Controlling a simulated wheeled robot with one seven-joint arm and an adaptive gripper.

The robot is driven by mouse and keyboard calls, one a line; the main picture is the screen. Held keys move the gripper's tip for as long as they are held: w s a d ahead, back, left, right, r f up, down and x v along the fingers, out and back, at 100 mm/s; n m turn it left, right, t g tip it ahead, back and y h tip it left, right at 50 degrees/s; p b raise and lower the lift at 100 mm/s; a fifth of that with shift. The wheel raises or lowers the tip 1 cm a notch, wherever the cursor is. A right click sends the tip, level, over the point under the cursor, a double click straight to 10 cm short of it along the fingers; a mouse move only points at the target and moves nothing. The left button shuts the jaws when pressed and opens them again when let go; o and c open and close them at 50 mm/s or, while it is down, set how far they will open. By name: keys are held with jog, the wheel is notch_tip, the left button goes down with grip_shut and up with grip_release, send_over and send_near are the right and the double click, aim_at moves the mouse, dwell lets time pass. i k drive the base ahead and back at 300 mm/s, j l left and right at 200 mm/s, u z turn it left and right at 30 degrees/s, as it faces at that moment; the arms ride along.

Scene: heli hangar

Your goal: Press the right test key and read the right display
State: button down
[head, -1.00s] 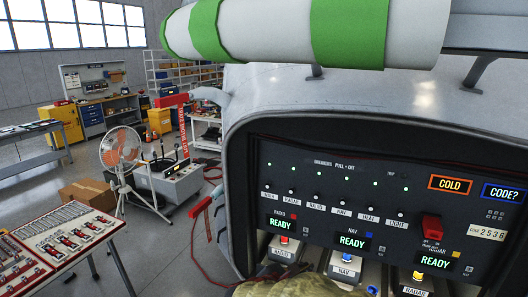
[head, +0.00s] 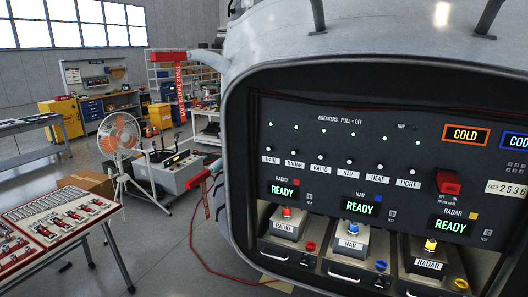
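The right display (head: 457,225), under the label RADAR, reads READY in green letters on the dark panel. The right test key (head: 488,233) is a small grey square just right of this display, with a tiny label below it. The left display (head: 283,191), labelled RADIO, and the middle display (head: 361,207), labelled NAV, also read READY. Each has a similar small key beside it. My gripper is not in view, and nothing covers the panel.
A red switch (head: 447,183) sticks out above the right display. An orange COLD sign (head: 466,135) is lit. Below stand RADIO, NAV and RADAR units (head: 428,265) with coloured knobs. The bay's pale rim (head: 237,150) surrounds the panel. A tool table (head: 60,225) stands at left.

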aim_at(487, 232)
jog(key=z, duration=1.3)
